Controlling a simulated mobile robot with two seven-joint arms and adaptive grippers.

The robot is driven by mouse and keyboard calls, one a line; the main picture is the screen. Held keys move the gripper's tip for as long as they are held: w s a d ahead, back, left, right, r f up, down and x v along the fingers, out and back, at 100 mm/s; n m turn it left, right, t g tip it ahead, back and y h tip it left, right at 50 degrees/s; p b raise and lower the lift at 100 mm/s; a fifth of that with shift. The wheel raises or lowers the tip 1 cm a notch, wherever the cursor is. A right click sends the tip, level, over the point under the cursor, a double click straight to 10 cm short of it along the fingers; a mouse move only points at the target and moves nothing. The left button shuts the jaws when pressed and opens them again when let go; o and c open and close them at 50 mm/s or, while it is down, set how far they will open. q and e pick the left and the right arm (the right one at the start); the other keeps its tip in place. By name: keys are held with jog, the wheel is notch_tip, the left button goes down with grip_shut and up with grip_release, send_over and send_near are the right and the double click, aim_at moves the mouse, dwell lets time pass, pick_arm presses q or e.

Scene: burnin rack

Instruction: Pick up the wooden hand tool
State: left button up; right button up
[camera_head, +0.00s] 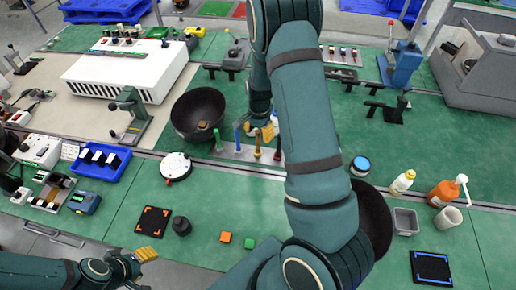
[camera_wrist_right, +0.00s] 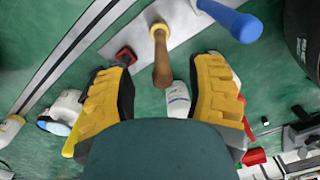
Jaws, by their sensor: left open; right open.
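The wooden hand tool (camera_wrist_right: 162,62) has a brown handle and a pale collar, and stands in a light grey strip holder (camera_wrist_right: 120,45). In the wrist view it lies between the spread yellow fingers of my right gripper (camera_wrist_right: 160,72), with gaps on both sides. In the head view the tool (camera_head: 257,147) shows just below my right gripper (camera_head: 262,131), partly hidden by it. My right gripper is open and holds nothing. My left gripper (camera_head: 146,256) is open and empty at the lower left, far from the tool.
A blue-handled tool (camera_wrist_right: 235,20) and a red-topped one (camera_wrist_right: 125,57) flank the wooden tool. A green-handled tool (camera_head: 217,140) stands further left. A dark bowl (camera_head: 187,112) sits left of the holder; another (camera_head: 376,222) is partly behind my right arm.

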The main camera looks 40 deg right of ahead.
aim_at(258, 150)
notch_tip(258, 150, down, 4)
jog(key=shift+w+r, duration=0.15)
jog(key=shift+r, duration=0.05)
grip_shut()
jog(key=shift+r, duration=0.15)
notch_tip(258, 150, up, 10)
jog(key=shift+f+p, duration=0.1)
jog(key=shift+p, duration=0.3)
